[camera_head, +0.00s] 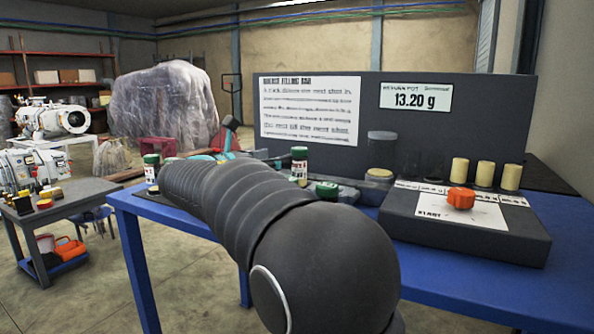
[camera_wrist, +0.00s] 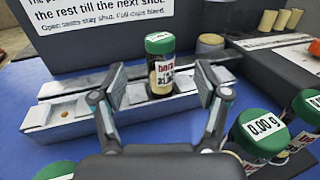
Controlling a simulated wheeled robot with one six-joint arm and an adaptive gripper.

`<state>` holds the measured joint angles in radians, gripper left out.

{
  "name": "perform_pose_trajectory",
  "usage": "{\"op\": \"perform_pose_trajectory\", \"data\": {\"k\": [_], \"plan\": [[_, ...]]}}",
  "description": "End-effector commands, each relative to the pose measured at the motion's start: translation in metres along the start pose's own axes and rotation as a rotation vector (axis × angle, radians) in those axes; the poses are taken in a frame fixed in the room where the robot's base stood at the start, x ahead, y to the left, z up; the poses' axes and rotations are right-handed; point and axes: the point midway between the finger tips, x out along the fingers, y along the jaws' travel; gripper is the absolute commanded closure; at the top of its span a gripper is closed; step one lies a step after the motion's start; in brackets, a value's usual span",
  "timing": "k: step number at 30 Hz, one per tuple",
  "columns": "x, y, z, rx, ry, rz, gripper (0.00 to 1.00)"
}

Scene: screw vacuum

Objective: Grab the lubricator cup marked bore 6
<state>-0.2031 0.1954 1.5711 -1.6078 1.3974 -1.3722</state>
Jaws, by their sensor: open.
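My gripper (camera_wrist: 160,84) is open, its two fingers spread wide in the wrist view. A dark cup with a green lid (camera_wrist: 160,68) stands upright on the grey rail, in line with the gap between the fingers. Its label reads "bore", but the number is too blurred to read. Green-lidded cups stand at lower right: one marked 0.00 g (camera_wrist: 263,134) and another (camera_wrist: 308,104). Part of another green lid (camera_wrist: 55,171) shows at lower left. In the head view, green-lidded cups (camera_head: 151,167) (camera_head: 299,163) (camera_head: 327,189) show around my arm, which hides much of the bench.
The blue bench (camera_head: 450,290) carries a dark box with an orange knob (camera_head: 461,199) and several cream cylinders (camera_head: 485,174) at right. An upright board with a display (camera_head: 416,97) stands behind. A clear jar (camera_head: 381,152) stands before it. The grey slotted rail (camera_wrist: 66,112) has an empty left part.

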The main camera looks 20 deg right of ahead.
Motion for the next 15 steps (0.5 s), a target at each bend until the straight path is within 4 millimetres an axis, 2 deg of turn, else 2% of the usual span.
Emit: {"op": "perform_pose_trajectory", "data": {"k": [1,6,15], "plan": [[0.010,-0.001,0.000,0.000,0.000,-0.004,0.26],[0.032,0.000,-0.001,0.000,0.002,-0.001,0.26],[0.048,0.000,-0.003,0.000,0.002,0.000,0.26]]}}
